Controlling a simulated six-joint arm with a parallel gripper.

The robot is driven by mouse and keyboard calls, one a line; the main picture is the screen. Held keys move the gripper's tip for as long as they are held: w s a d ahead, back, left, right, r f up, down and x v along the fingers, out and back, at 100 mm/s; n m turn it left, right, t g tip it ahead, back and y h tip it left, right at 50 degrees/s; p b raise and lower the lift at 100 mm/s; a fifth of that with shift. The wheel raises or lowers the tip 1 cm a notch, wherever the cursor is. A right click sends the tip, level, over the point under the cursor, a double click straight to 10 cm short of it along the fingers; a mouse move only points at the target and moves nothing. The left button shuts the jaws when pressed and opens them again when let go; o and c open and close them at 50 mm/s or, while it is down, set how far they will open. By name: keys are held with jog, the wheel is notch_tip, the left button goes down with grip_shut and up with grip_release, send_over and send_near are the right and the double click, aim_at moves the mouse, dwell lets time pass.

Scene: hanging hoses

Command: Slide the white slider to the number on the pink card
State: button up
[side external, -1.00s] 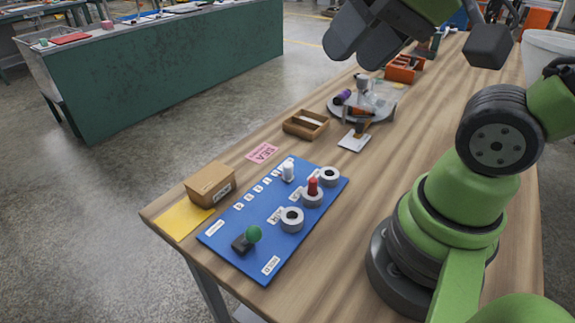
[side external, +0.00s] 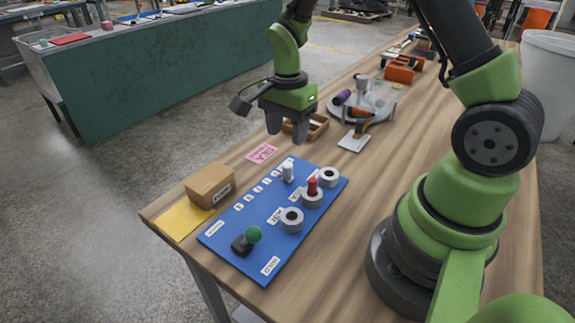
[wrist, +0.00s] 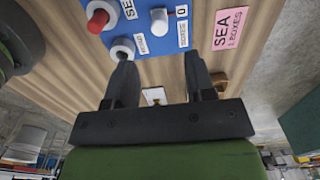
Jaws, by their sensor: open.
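The white slider (side external: 288,172) stands upright on the blue board (side external: 235,238), near the far end of a row of number labels. In the wrist view the slider (wrist: 158,20) is beside a label that looks like 0. The pink card (side external: 262,153) lies flat on the table beyond the board; in the wrist view the card (wrist: 229,28) reads "SEA" over what looks like "1 BOXES". My gripper (side external: 287,134) is open and empty, pointing down above the table near the board's far end. It does not touch the slider.
The board also bears a red peg (side external: 312,187), grey rings (side external: 291,219) and a green knob (side external: 253,233). A cardboard box (side external: 210,185) and yellow sheet (side external: 180,221) lie left of it.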

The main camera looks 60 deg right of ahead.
aim_at(288, 165)
notch_tip(288, 165, down, 9)
jog(key=shift+f, duration=0.2)
dwell(0.3)
